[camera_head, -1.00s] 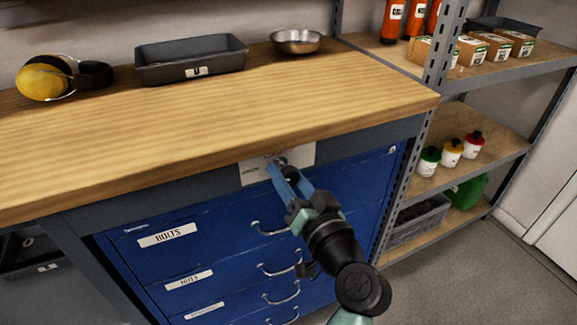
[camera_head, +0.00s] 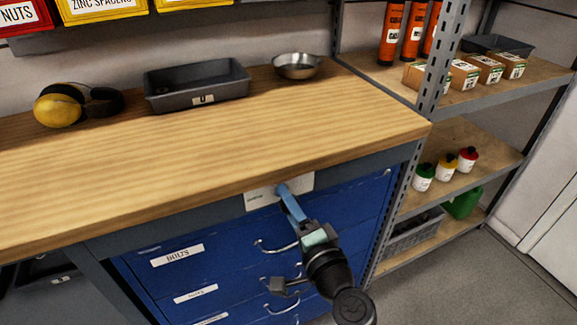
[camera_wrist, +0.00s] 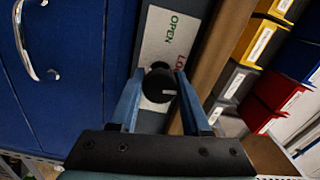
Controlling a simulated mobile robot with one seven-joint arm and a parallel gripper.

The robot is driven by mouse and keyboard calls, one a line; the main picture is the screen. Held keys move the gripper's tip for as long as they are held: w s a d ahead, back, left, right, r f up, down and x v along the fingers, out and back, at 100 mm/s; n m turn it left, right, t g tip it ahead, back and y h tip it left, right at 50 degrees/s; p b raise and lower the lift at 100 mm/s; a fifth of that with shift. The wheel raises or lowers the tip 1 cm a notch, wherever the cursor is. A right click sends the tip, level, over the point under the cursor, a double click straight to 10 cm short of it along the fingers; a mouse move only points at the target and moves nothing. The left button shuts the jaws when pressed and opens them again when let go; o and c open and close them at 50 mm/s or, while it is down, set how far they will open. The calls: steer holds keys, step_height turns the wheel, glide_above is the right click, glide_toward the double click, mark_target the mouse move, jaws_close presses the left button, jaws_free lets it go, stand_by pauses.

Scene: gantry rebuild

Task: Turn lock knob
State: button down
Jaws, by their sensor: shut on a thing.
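The lock knob (camera_wrist: 157,86) is black and round with a white mark pointing right in the wrist view. It sits on a white plate (camera_wrist: 165,38) lettered OPEN in green and, partly hidden, LOC in red. In the head view the plate (camera_head: 258,200) is on the grey rail under the bench top, above the blue drawers (camera_head: 225,262). My gripper (camera_wrist: 159,75) is shut on the knob, one blue finger on each side of it. In the head view my gripper (camera_head: 283,189) reaches the plate and hides the knob.
The wooden bench top (camera_head: 220,140) overhangs just above the plate. Drawer handles (camera_head: 277,247) stick out below, close to my arm. A steel shelf rack (camera_head: 446,60) stands to the right, with open floor (camera_head: 450,280) in front.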

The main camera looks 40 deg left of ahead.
steer(key=shift+m+p, duration=0.5)
steer(key=shift+m, duration=0.4)
steer(key=shift+c, duration=2)
jaws_free()
